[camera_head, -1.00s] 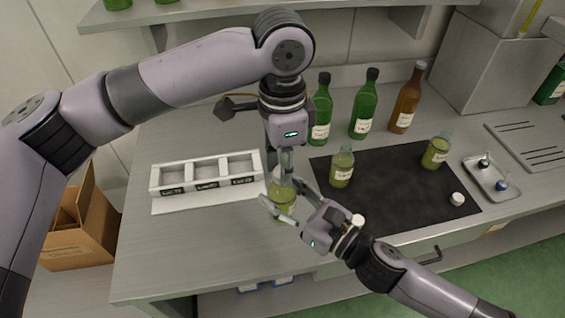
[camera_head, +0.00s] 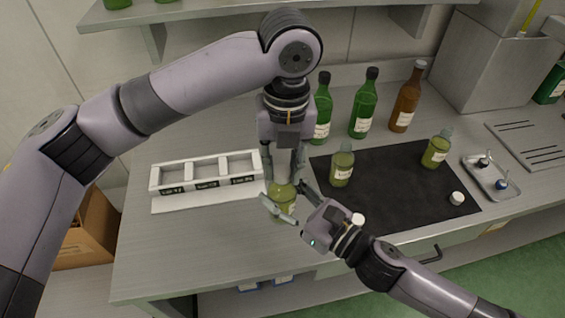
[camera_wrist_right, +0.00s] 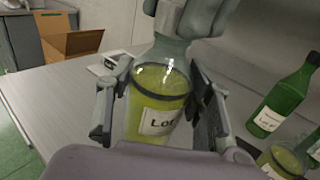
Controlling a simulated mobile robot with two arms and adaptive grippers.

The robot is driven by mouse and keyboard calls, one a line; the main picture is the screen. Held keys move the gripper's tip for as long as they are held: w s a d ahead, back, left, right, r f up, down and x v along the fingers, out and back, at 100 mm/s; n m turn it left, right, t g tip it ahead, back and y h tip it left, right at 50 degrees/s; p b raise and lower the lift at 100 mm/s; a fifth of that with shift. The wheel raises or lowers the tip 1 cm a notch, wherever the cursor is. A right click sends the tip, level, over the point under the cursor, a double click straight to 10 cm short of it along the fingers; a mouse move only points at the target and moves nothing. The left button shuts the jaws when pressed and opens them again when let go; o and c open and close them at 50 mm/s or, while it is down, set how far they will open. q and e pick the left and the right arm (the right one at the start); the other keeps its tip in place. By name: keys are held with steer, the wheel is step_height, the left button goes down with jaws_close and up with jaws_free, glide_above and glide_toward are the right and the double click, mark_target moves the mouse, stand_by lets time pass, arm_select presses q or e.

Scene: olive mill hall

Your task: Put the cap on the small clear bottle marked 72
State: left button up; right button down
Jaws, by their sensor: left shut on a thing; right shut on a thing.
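A small clear bottle (camera_head: 284,209) of yellow-green oil stands upright at the counter's middle. In the right wrist view its label (camera_wrist_right: 160,121) reads "Lo…"; the number is not visible. My right gripper (camera_head: 284,202) is shut around the bottle's body. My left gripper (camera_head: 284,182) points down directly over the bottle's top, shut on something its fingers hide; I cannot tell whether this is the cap. Its fingers also show above the bottle neck in the right wrist view (camera_wrist_right: 183,22). A loose white cap (camera_head: 457,198) lies on the dark mat (camera_head: 395,200).
Two similar small bottles (camera_head: 342,167) (camera_head: 436,151) stand on the mat. Two green bottles (camera_head: 364,105) and a brown bottle (camera_head: 405,98) stand behind. A white three-slot rack (camera_head: 207,174) is left; a small tray (camera_head: 491,178) is right. The front-left counter is clear.

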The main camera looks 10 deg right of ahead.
arm_select(q)
steer(key=o, duration=0.8)
step_height(320, 180, up, 12)
steer(key=shift+d, duration=0.2)
stand_by(0.6)
